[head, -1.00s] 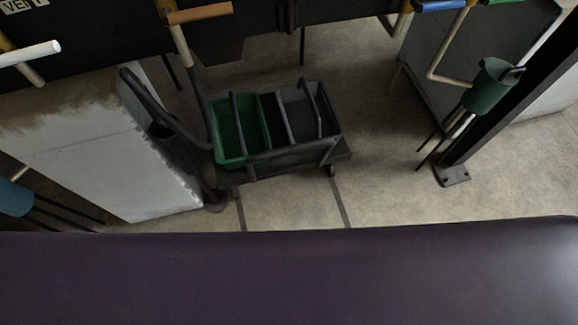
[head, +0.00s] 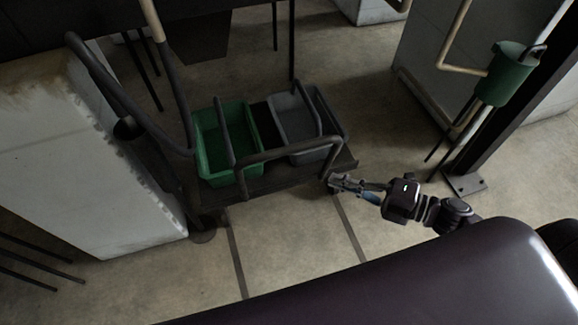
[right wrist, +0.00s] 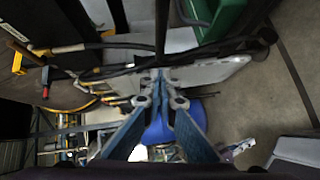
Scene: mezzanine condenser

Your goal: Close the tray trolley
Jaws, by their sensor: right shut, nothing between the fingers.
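The tray trolley (head: 268,188) stands on the floor in the middle of the head view, with a dark deck and a tall dark push handle on its left. On it sit a green tray (head: 215,166) and a grey tray (head: 297,120) side by side, with dark bars arching over them. My right gripper (head: 334,181) is shut and empty by the front right corner of the trolley; I cannot tell whether it touches. Its closed fingers (right wrist: 161,84) show in the right wrist view, with a green surface, perhaps the tray, above right. My left gripper is not in view.
A white block (head: 80,165) stands close left of the trolley. A dark post (head: 478,150) with a floor plate and a green bucket (head: 507,75) stand to the right. Floor in front of the trolley (head: 290,240) is clear.

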